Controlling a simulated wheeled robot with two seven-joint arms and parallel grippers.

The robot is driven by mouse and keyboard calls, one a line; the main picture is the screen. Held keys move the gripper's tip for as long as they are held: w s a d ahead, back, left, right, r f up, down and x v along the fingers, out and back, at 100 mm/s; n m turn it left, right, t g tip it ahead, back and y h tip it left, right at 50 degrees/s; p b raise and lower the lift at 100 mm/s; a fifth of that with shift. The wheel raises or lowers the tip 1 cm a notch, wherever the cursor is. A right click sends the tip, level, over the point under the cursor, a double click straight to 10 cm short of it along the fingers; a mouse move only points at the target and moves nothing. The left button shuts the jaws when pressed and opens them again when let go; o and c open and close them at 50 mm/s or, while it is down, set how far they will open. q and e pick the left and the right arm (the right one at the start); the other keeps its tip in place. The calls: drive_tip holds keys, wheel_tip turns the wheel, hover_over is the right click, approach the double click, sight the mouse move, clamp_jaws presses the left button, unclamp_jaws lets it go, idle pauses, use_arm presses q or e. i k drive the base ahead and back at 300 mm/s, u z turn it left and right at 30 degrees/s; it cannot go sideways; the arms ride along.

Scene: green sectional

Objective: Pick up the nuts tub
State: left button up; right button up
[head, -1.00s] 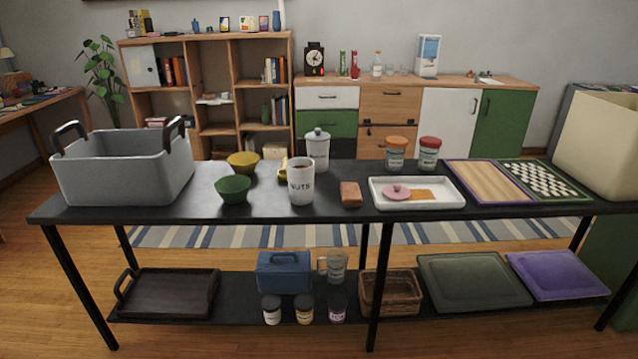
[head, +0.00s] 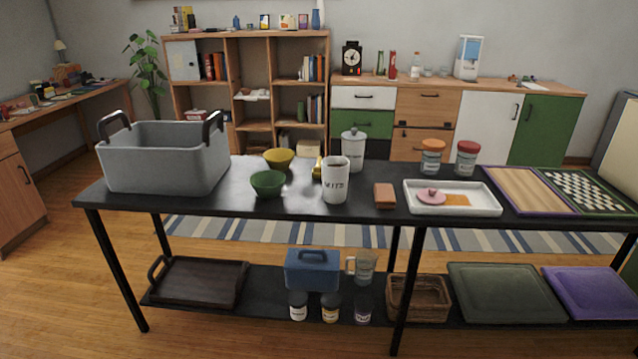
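The nuts tub (head: 335,181) is a white open-topped cylinder with dark lettering and dark contents. It stands upright on the black table (head: 240,199), near the front edge at the middle of the head view. A green bowl (head: 267,184) is to its left and a brown block (head: 385,195) to its right. A white lidded canister (head: 353,150) stands just behind it, partly hidden by it. Neither of my grippers is in view.
A grey handled bin (head: 165,164) fills the table's left end. A yellow bowl (head: 278,157) and a yellow object (head: 318,169) are behind the tub. A white tray (head: 482,203) with a pink lid lies right. Bare table front lies between bin and green bowl.

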sight(335, 169)
drive_tip(key=u, duration=0.95)
drive_tip(key=i, duration=1.4)
drive_tip(key=z, duration=0.65)
